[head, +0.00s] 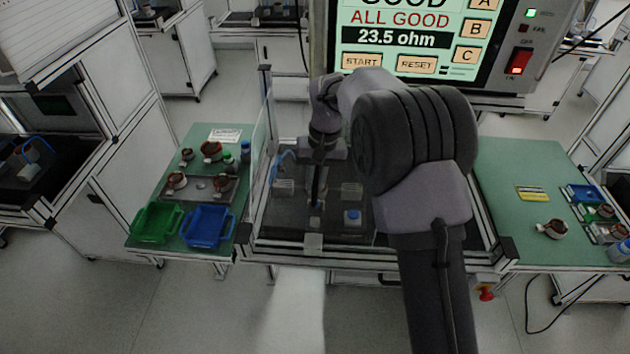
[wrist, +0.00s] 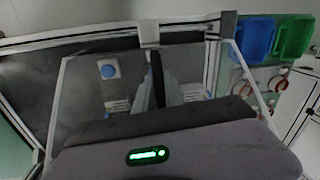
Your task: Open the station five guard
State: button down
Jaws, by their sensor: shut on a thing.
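The station in the middle has a dark bed (head: 280,215) inside a metal frame, under the test screen. The guard is a clear pane with pale edges; its outline (wrist: 234,62) shows in the wrist view, above the bed. How far it is raised is hard to tell. My gripper (head: 317,190) is low over the bed near the front edge. In the wrist view, my gripper (wrist: 157,88) has its pale fingers closed on a dark upright bar (wrist: 156,66), which looks like the guard's handle. My arm hides the right part of the station.
A blue button (head: 353,215) sits on the bed. A grey block (head: 313,241) is on the front rail. Green (head: 157,222) and blue (head: 208,226) bins stand on the left table. The right table (head: 505,180) has parts and clear space.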

jog(key=shift+d, duration=0.1)
dwell(0.6)
jog(key=s+d+p, duration=0.1)
jog(key=d+p, duration=0.6)
jog(key=d, duration=2.6)
jog(key=shift+d, duration=0.4)
jog(key=c, duration=1.7)
grip_release()
jog(key=r+p, duration=0.1)
jog(key=r, duration=0.4)
jog(key=d+r+p, duration=0.1)
jog(key=r, duration=0.5)
jog(key=d+r+p, duration=0.1)
jog(key=r, duration=0.5)
jog(key=shift+w+d+r+p, duration=0.1)
jog(key=shift+r+p, duration=0.1)
jog(key=shift+p, duration=0.1)
